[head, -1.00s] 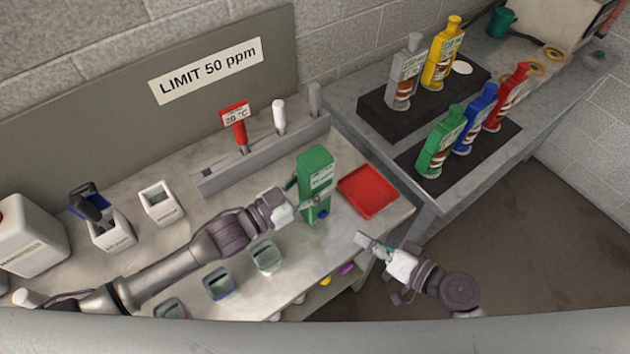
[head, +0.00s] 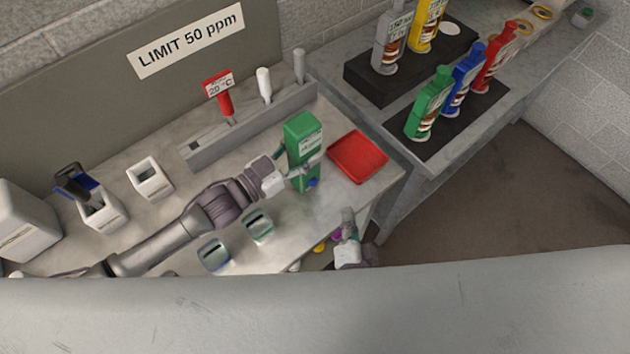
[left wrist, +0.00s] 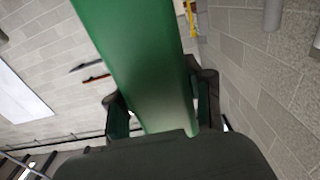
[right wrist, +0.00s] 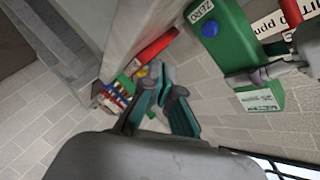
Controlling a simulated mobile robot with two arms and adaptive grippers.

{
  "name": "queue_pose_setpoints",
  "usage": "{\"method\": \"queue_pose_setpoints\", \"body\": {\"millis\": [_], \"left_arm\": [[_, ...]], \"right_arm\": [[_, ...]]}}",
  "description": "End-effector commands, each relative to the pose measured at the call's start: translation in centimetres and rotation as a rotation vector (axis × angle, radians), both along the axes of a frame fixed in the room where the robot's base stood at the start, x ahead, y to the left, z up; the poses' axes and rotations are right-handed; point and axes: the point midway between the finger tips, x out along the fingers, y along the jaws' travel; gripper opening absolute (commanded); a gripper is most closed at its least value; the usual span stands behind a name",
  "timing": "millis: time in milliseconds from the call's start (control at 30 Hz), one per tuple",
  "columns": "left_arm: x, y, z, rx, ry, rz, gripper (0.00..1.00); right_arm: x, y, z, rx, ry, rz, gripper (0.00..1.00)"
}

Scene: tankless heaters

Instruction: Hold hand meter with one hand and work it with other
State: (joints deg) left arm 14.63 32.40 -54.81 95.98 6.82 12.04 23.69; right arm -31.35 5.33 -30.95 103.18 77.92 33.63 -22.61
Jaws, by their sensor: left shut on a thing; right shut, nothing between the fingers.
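The hand meter is a green box (head: 304,135) with a white label and a blue button near its lower end. It stands upright above the bench in the head view. My left gripper (head: 285,176) is shut on it from the left; in the left wrist view the green body (left wrist: 140,60) lies between the fingers. In the right wrist view the meter (right wrist: 222,40) is at the upper right, with its blue button and the word ZERO facing the camera. My right gripper (head: 347,222) is shut and empty, apart from the meter, below and right of it by the bench edge.
A red tray (head: 357,160) lies right of the meter. A grey rack (head: 235,135) holding a red 20 °C tag stands behind. Two small grey-green containers (head: 258,226) sit in front of my left arm. Coloured bottles (head: 430,105) stand on the side bench.

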Motion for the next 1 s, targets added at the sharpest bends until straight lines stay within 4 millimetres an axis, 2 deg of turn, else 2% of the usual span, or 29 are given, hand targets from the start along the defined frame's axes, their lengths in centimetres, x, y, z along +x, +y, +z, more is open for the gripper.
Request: {"method": "queue_pose_setpoints", "body": {"millis": [200,600,767,1000], "left_arm": [[0.0,0.0,0.0,-0.001,-0.001,0.0,0.09],[0.0,0.0,0.0,-0.001,-0.001,0.0,0.09],[0.0,0.0,0.0,-0.001,-0.001,0.0,0.09],[0.0,0.0,0.0,-0.001,-0.001,0.0,0.09]], "right_arm": [[-1.4,-0.1,0.2,-0.001,-0.005,-0.102,0.0],[-1.4,-0.2,0.2,-0.001,-0.006,-0.112,0.0],[-0.7,0.3,0.2,0.0,-0.007,-0.113,0.0],[2.1,2.3,0.3,0.001,-0.008,-0.113,0.0]]}}
